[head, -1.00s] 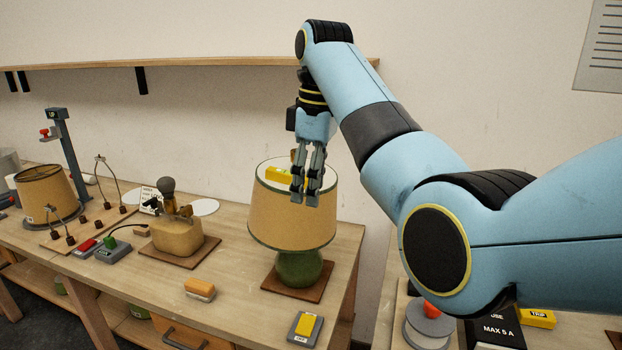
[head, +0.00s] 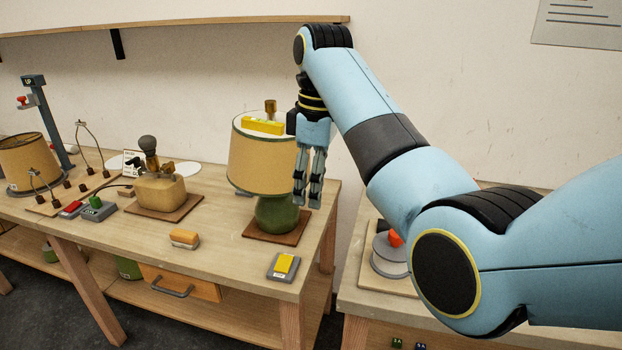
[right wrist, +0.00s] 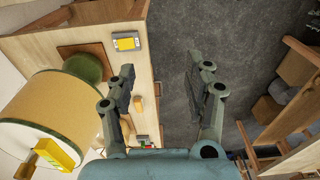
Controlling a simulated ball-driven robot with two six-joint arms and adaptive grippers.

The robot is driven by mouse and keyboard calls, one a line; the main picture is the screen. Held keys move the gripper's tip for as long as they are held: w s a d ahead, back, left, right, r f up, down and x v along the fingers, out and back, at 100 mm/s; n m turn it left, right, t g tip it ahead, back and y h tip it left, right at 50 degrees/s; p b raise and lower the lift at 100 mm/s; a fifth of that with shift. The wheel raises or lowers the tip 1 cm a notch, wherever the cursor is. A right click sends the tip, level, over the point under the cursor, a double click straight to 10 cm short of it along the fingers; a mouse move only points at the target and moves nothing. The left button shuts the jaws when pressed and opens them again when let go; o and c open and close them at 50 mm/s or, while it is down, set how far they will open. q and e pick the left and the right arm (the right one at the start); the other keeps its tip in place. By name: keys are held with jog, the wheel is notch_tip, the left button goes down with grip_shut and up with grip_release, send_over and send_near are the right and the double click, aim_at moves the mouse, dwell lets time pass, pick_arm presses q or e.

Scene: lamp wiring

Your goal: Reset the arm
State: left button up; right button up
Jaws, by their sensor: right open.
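My right arm reaches in from the right in the head view. Its right gripper (head: 308,204) hangs fingers-down in front of the right side of a lamp with a tan shade (head: 262,160) and green base (head: 277,213). In the right wrist view the right gripper (right wrist: 160,78) has its fingers well apart with nothing between them. Bench edge and dark floor show beyond the fingers. The lamp's shade (right wrist: 62,112) is left of the fingers in that view. My left gripper is in neither view.
A yellow block (head: 262,126) lies on top of the shade. On the bench (head: 225,245) are a grey device with a yellow top (head: 284,266), an orange-topped brush-like block (head: 184,239) and a wooden lamp base (head: 160,193). A gap separates this bench from the right one.

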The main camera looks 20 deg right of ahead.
jog(key=shift+f, duration=0.15)
jog(key=s+d+f+m+g+b, duration=0.15)
jog(key=s+f+b, duration=0.25)
jog(key=s+f, duration=0.7)
jog(key=s+d+f+g+b, duration=0.2)
jog(key=s+f+b, duration=0.25)
jog(key=f, duration=1.15)
jog(key=s+d+f+g+b, duration=0.25)
jog(key=s+f, duration=0.65)
jog(key=f, duration=0.5)
jog(key=s+d+f+m+t+h+b, duration=0.1)
jog(key=s+d+f+m+b, duration=0.15)
jog(key=s+f, duration=0.8)
jog(key=s+d+f+m+t+b, duration=0.15)
jog(key=s+f+b, duration=0.25)
jog(key=s+f, duration=0.65)
jog(key=s+d+f+m+h+b, duration=0.1)
jog(key=s+d+f+m+b, duration=0.2)
jog(key=s+f, duration=0.7)
jog(key=w+m+t, duration=0.1)
jog(key=t, duration=0.1)
jog(key=w+r+m+t, duration=0.1)
jog(key=t, duration=0.1)
jog(key=shift+w+a+y, duration=0.1)
jog(key=shift+y, duration=0.2)
